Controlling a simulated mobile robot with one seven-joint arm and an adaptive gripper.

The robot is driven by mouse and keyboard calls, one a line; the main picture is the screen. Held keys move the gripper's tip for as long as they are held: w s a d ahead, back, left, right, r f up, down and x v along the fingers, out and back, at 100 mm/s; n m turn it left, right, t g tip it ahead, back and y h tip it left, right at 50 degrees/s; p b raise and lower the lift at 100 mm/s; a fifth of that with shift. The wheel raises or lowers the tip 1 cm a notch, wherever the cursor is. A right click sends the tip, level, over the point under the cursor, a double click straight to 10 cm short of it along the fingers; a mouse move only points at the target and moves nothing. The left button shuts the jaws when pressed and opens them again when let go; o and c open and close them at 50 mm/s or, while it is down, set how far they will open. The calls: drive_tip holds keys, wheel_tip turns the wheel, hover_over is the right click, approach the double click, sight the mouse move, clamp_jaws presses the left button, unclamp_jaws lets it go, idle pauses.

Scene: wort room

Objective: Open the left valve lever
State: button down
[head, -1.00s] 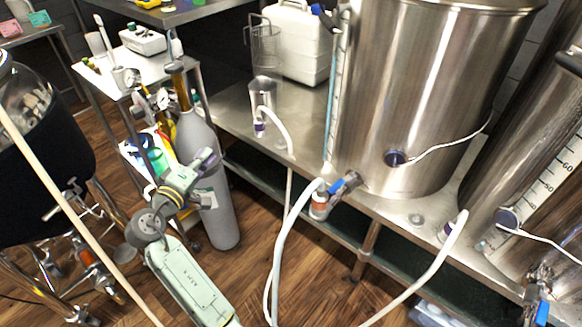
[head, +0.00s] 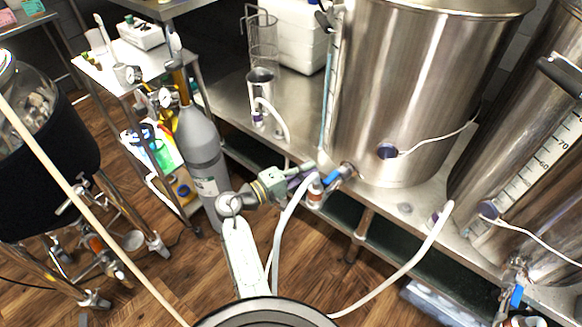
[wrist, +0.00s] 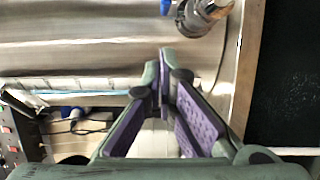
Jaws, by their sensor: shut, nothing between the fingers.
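The left valve, with a blue lever (head: 332,176), sits low on the front of the large steel kettle (head: 420,90). The lever slants down to the left from the metal valve body (head: 347,170), towards the orange-and-white hose fitting (head: 315,190). My gripper (head: 310,168) is shut and empty, its tips just left of the lever in the head view; I cannot tell if they touch. In the wrist view my gripper's purple-padded fingers (wrist: 165,56) meet at their tips. The valve body (wrist: 203,12) and a bit of the blue lever (wrist: 165,6) show beyond them at the top edge, apart from the tips.
A white hose (head: 281,225) hangs from the fitting, close to my gripper. A grey gas cylinder (head: 202,150) stands left of my arm. A second valve with a blue lever (head: 517,296) is on the right kettle. A steel cup (head: 260,85) stands on the bench.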

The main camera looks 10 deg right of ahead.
sight(337, 174)
drive_tip(key=shift+s+d+p, duration=0.15)
drive_tip(key=shift+s+d, duration=0.2)
drive_tip(key=shift+s, duration=0.2)
drive_tip(key=shift+s+d+p, duration=0.15)
drive_tip(key=shift+s+d, duration=0.15)
drive_tip(key=shift+s, duration=0.25)
drive_tip(key=shift+s, duration=0.1)
drive_tip(key=shift+s+d, duration=0.4)
drive_tip(key=shift+s, duration=0.3)
